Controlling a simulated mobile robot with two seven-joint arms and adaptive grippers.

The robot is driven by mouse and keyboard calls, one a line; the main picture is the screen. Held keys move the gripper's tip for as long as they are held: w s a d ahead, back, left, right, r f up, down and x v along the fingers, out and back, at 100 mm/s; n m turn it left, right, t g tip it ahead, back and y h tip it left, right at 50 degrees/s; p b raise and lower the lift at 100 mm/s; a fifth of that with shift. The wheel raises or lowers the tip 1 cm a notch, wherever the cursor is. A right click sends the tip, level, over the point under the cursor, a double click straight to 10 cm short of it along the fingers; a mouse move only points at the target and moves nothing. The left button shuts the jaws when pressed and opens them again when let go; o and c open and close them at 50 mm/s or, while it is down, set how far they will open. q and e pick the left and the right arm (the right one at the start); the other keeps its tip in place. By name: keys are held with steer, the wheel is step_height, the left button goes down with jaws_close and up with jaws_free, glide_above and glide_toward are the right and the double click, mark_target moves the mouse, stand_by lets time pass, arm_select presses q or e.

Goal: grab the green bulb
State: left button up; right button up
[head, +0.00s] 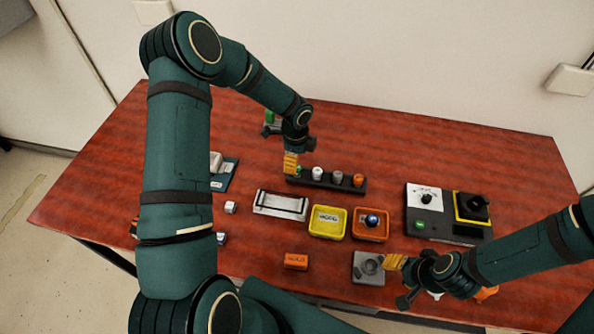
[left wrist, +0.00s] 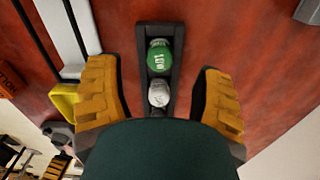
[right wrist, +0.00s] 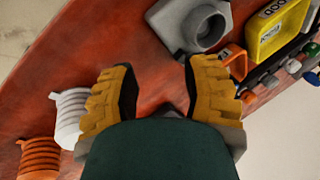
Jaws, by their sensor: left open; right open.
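The green bulb (left wrist: 160,60) sits in one end of a narrow black holder (left wrist: 175,30), beside a grey-white bulb (left wrist: 158,93). In the left wrist view it lies between and beyond my open left fingers, with nothing gripped. In the head view my left gripper (head: 291,162) hangs over the left end of the black holder (head: 325,184) and mostly hides the green bulb. My right gripper (head: 400,276) is open and empty, low over the table's front right; the right wrist view shows bare red table between its fingers.
The holder also carries a grey-white bulb (head: 317,173) and an orange bulb (head: 358,180). A yellow bin (head: 328,232), an orange bin (head: 384,234) and a white tray (head: 270,204) stand in front. A joystick panel (head: 426,228) is at right. A grey socket block (head: 361,277) is near my right gripper.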

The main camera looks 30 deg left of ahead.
arm_select(q)
steer(key=shift+d+f, duration=0.15)
steer(key=shift+f, duration=1.05)
steer(key=shift+d+f, duration=0.1)
steer(key=shift+f, duration=1.05)
steer(key=c, duration=1.1)
